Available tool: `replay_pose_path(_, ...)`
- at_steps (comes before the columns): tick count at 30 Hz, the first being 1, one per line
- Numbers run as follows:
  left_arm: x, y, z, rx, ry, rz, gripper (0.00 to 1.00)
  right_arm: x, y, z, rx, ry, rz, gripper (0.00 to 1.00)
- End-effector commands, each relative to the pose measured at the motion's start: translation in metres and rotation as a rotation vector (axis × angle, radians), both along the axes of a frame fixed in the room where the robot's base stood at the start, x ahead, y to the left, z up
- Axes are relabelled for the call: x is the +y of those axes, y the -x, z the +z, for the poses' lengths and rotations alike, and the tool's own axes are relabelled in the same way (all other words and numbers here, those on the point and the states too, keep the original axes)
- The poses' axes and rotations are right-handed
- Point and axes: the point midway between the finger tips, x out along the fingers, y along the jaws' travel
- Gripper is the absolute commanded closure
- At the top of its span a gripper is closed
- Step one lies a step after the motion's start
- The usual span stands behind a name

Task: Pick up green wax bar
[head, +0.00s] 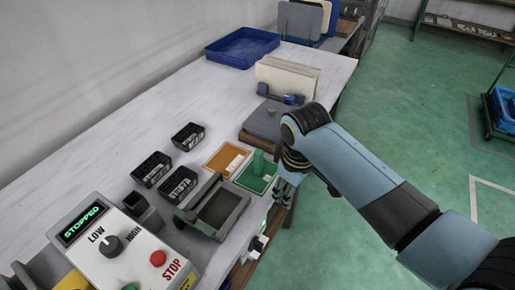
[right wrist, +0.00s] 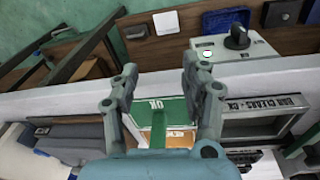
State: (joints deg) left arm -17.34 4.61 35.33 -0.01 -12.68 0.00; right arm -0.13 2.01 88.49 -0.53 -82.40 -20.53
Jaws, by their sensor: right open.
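In the right wrist view the green bar (right wrist: 158,132) shows between my finger bases, against the green panel marked OK (right wrist: 172,107). My right gripper (head: 284,191) is beside the green panel, on the table's edge side, partly hidden by its own arm. In the right wrist view the gripper (right wrist: 158,72) has its fingers spread apart with nothing held. My left gripper is out of view.
An orange panel (head: 226,158) adjoins the green one. A grey fixture (head: 214,208), several black bins (head: 158,168) and a control box (head: 125,245) reading STOPPED stand nearby. A grey block (head: 266,120) and upright boards (head: 287,75) are behind. The table's left middle is clear.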

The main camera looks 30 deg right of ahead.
Motion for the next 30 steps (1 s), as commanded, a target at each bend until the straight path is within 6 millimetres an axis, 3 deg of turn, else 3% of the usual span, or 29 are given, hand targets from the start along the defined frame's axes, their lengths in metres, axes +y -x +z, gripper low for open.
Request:
replay_pose_path(1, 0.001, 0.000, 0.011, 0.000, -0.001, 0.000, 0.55, 0.003, -0.015, 0.033, -0.007, -0.002, 0.022, 0.54)
replay_pose_path(2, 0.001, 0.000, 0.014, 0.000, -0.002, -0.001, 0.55, 0.005, -0.024, 0.046, 0.002, -0.003, 0.043, 0.54)
replay_pose_path(9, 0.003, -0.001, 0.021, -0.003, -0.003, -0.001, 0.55, 0.021, -0.074, 0.089, 0.069, -0.019, 0.185, 0.54)
replay_pose_path(14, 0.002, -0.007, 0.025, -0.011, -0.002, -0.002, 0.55, 0.029, -0.095, 0.113, 0.098, -0.028, 0.254, 0.54)
replay_pose_path(17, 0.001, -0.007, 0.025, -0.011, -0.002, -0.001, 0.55, 0.031, -0.099, 0.111, 0.108, -0.030, 0.272, 0.54)
replay_pose_path(24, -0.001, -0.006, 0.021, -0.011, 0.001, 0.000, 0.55, 0.031, -0.099, 0.072, 0.110, -0.030, 0.274, 0.54)
replay_pose_path(30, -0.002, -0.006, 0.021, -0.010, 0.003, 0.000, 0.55, 0.031, -0.098, 0.055, 0.109, -0.031, 0.273, 0.54)
